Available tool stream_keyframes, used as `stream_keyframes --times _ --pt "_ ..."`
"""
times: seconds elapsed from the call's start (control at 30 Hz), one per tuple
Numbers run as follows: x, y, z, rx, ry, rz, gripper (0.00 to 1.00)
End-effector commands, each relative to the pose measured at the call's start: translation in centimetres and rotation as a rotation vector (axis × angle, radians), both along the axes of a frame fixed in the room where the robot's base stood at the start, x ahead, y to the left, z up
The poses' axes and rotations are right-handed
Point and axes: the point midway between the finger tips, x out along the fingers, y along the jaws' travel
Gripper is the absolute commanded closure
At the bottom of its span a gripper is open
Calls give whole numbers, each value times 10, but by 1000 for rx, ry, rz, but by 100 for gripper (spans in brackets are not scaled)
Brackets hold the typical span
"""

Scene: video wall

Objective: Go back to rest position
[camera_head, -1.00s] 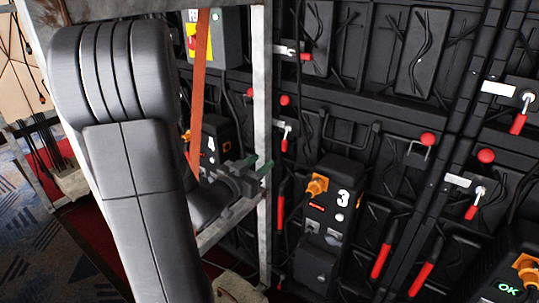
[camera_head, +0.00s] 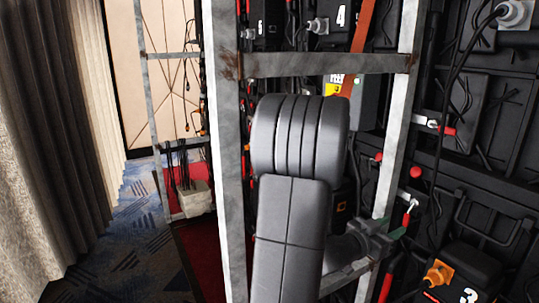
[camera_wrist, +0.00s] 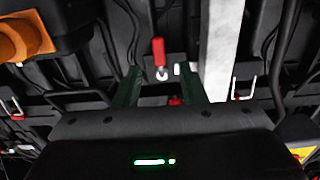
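My gripper (camera_wrist: 161,88) shows in the wrist view with its two green fingers apart and nothing between them. A red-handled latch (camera_wrist: 159,58) on the dark wall lies beyond the gap between the fingers. In the head view my gripper (camera_head: 388,242) is small and partly hidden behind my grey arm. It is beside the grey metal post, in front of the black video wall (camera_head: 490,165). I cannot tell from these views whether it touches the post.
A grey metal frame (camera_head: 225,160) stands close around my arm. Behind it are black panels, cables and a black box marked 3 (camera_head: 465,270). A curtain (camera_head: 55,150) hangs at the left. Patterned carpet (camera_head: 130,240) lies clear between curtain and frame.

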Motion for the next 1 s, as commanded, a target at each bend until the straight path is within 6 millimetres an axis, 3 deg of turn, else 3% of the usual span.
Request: stream_keyframes --times 0.2,0.4,1.0 --pt "19 -39 -1 0 0 -3 63" --pt "31 -63 0 -1 0 -3 63" --pt "32 -64 0 -12 24 0 63"
